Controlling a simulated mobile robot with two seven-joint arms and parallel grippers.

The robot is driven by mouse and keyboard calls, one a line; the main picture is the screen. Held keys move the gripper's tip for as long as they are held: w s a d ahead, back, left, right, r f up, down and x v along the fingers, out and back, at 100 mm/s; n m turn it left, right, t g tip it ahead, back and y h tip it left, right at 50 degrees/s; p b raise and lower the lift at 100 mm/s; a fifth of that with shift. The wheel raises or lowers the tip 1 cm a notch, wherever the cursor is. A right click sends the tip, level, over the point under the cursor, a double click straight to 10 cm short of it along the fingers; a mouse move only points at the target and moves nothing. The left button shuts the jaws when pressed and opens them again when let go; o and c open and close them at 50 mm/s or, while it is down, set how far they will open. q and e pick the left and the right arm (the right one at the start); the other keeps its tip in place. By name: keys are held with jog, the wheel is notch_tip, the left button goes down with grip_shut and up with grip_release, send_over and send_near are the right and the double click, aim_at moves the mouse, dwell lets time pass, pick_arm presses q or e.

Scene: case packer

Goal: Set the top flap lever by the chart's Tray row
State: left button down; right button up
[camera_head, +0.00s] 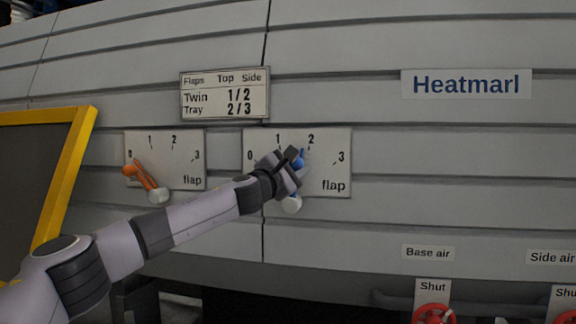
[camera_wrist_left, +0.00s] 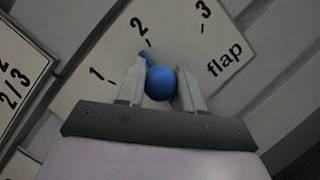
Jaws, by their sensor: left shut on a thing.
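The chart (camera_head: 225,95) has Top and Side columns; its Tray row reads 2/3, its Twin row 1/2. My left gripper (camera_head: 293,160) is shut on the blue lever's knob (camera_wrist_left: 160,83) at the right-hand dial plate (camera_head: 338,171). In the left wrist view the blue lever's tip points at the 2 mark, or very close to it. The orange lever (camera_head: 145,178) at the left-hand dial plate (camera_head: 190,172) leans left near 0. Both plates show "flap"; the word before it is hidden on each, so I cannot read which is top. My right gripper is not in view.
A yellow-framed dark panel (camera_head: 67,165) stands at the left, near my left arm. Below are Base air (camera_head: 428,253) and Side air (camera_head: 552,257) labels and a red handwheel (camera_head: 432,314). The wall right of the dials is clear.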

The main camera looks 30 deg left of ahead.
pick_arm(q)
jog(key=shift+w+d+f+m+g, duration=0.15)
jog(key=shift+d+m+g, duration=0.15)
jog(key=shift+m, duration=0.3)
jog(key=c, duration=0.7)
grip_release()
jog(key=shift+f, duration=0.1)
jog(key=shift+c, duration=0.2)
jog(key=shift+d, duration=0.1)
jog(key=shift+b+v, duration=0.45)
jog(key=shift+v, duration=3.15)
jog(key=shift+w, duration=0.1)
